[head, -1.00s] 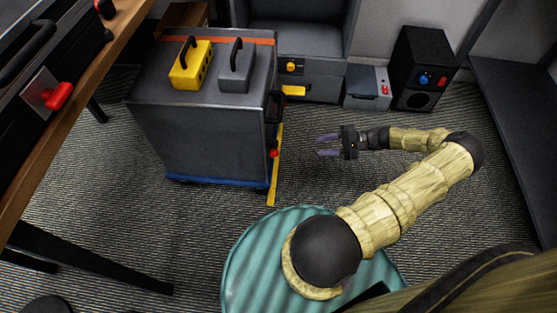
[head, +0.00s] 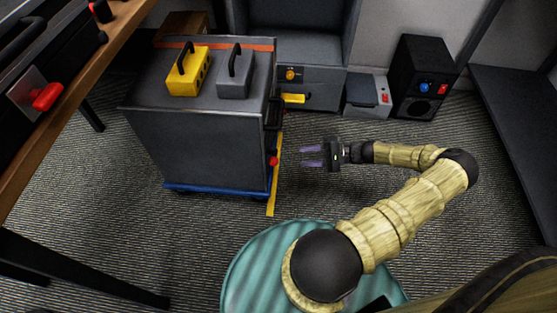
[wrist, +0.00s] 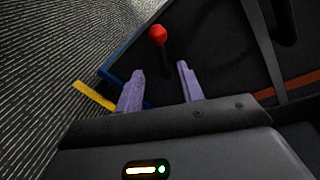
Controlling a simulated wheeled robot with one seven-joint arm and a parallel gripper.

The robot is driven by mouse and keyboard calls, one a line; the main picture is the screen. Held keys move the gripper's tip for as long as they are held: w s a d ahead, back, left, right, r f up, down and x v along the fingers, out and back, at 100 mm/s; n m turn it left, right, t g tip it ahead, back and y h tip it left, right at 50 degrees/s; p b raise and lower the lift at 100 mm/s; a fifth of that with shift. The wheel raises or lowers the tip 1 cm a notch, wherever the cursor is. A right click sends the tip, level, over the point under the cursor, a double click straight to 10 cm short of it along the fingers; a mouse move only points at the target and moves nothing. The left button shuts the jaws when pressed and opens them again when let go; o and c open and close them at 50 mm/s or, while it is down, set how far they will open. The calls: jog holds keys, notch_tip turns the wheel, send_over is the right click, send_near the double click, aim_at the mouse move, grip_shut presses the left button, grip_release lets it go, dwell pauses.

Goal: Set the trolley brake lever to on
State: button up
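The trolley (head: 200,145) is a dark grey box on a blue base, left of centre in the head view. Its brake lever (head: 272,160) shows as a small red knob low on its right side. In the wrist view the brake lever (wrist: 157,35) has a red ball on a short black stem, ahead of and between the fingertips. My gripper (head: 312,155) is right of the lever in the head view, pointing at it, with a gap between. In the wrist view its purple fingers (wrist: 160,82) are apart with nothing between them.
A yellow box (head: 188,75) and a grey box (head: 234,80) with handles stand on the trolley. A yellow floor strip (head: 274,195) runs along its right side. A black cabinet (head: 420,75) stands behind right. Carpet around my gripper is clear.

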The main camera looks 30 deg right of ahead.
aim_at(274, 157)
jog(key=b+x, duration=0.3)
jog(key=x, duration=0.7)
jog(key=shift+w+a, duration=0.15)
jog(key=shift+a, duration=0.1)
grip_shut()
